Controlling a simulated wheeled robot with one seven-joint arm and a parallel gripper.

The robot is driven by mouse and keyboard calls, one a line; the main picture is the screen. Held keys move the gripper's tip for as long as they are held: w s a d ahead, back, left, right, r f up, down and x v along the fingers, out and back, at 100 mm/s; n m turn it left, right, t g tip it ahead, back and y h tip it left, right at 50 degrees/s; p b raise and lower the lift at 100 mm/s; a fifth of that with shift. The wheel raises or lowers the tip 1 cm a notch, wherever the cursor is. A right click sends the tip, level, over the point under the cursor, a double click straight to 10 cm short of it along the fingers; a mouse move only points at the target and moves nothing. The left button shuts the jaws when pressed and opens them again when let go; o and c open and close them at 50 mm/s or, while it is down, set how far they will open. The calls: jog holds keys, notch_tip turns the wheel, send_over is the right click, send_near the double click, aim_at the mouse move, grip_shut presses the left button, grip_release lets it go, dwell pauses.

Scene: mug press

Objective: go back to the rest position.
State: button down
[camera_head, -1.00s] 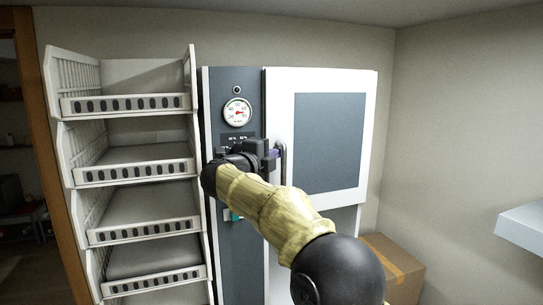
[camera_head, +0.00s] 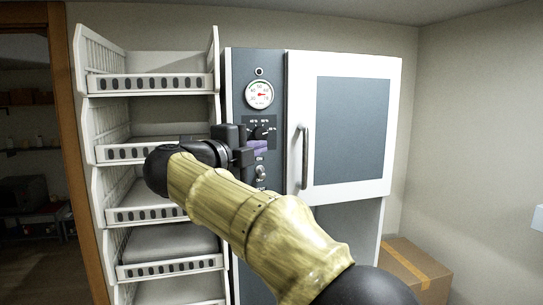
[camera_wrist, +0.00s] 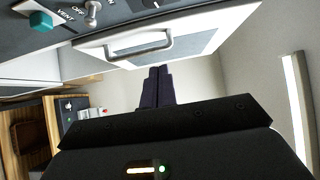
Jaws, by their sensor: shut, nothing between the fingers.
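My gripper (camera_head: 259,148) is in front of the machine's grey control panel, left of the door handle. In the wrist view its dark fingers (camera_wrist: 157,87) are together with nothing between them. The white press machine (camera_head: 394,75) has a closed door with a grey window (camera_head: 354,130) and a vertical handle (camera_head: 305,156). The handle also shows in the wrist view (camera_wrist: 140,48), apart from the fingers. A round gauge (camera_head: 259,95) sits above the gripper. My arm hides the lower part of the panel.
A white rack of tilted shelves (camera_head: 150,84) stands close on the left of the machine. A cardboard box (camera_head: 416,275) lies on the floor at lower right. A doorway opens at far left. A teal button (camera_wrist: 40,21) shows in the wrist view.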

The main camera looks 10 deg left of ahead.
jog(key=shift+v, duration=1)
